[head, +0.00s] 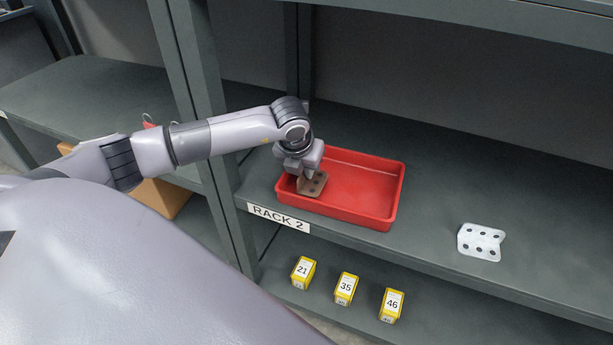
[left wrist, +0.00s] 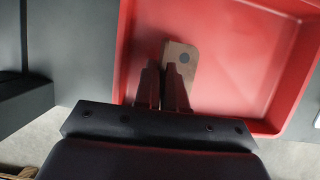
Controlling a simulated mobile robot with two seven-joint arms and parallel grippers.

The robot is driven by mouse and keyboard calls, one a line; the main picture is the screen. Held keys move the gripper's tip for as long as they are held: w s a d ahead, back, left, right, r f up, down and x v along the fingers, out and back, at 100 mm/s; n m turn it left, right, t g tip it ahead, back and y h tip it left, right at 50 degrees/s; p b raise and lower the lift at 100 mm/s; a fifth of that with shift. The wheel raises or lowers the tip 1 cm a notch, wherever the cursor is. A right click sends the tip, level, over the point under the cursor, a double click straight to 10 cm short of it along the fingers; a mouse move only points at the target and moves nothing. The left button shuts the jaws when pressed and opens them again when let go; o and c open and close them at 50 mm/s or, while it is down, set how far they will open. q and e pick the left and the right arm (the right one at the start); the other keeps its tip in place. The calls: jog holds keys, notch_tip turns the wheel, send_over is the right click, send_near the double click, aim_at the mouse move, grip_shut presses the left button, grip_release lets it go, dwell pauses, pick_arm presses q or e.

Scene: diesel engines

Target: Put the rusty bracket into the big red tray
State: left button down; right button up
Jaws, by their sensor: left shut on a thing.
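The rusty bracket (head: 314,185) is a brown angled plate with holes. My left gripper (head: 308,174) is shut on it and holds it at the left part of the big red tray (head: 372,213). In the left wrist view the bracket (left wrist: 183,68) shows between and beyond the fingers of my left gripper (left wrist: 163,88), over the red floor of the tray (left wrist: 225,75). I cannot tell whether the bracket touches the tray floor. My right gripper is not in view.
The tray stands on the grey shelf (head: 424,239) marked RACK 2. A white perforated bracket (head: 481,242) lies on the shelf to the right. Yellow boxes numbered 21 (head: 303,272), 35 (head: 346,288) and 46 (head: 391,305) stand on the shelf below. A shelf post (head: 200,75) rises left of the tray.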

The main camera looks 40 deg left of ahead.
pick_arm(q)
notch_tip(320, 180, down, 2)
jog(key=shift+f, duration=0.15)
jog(key=c, duration=1.2)
grip_release()
